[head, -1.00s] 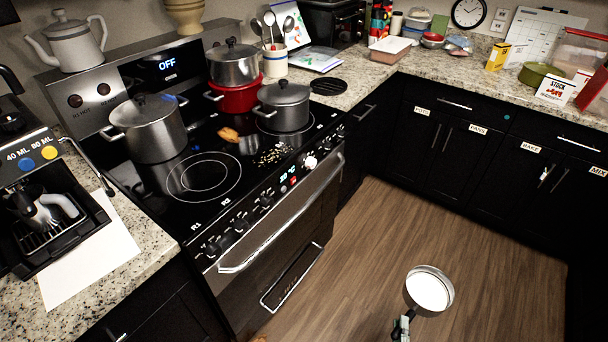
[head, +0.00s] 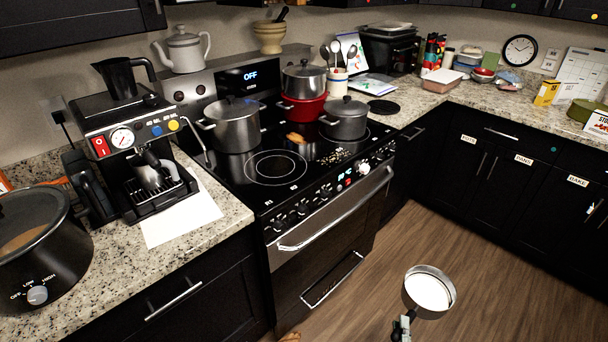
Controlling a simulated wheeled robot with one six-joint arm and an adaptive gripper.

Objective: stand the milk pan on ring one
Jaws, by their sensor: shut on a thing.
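The milk pan (head: 430,291) is a small metal pan with a pale inside, at the bottom of the head view, over the wood floor. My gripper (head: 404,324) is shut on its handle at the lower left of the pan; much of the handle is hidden. The pan is held in the air, apart from the stove (head: 318,197). The front left ring (head: 276,167) on the black glass hob is bare, with small labels along the hob edge in front of it; the one nearest it seems to read R1.
A large lidded pot (head: 236,128) stands behind the bare ring. A grey lidded pot (head: 346,122) and a steel pot on a red pot (head: 304,107) stand to the right. An orange-brown item (head: 296,138) and scattered bits (head: 336,158) lie on the hob. A coffee machine (head: 140,150) stands left.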

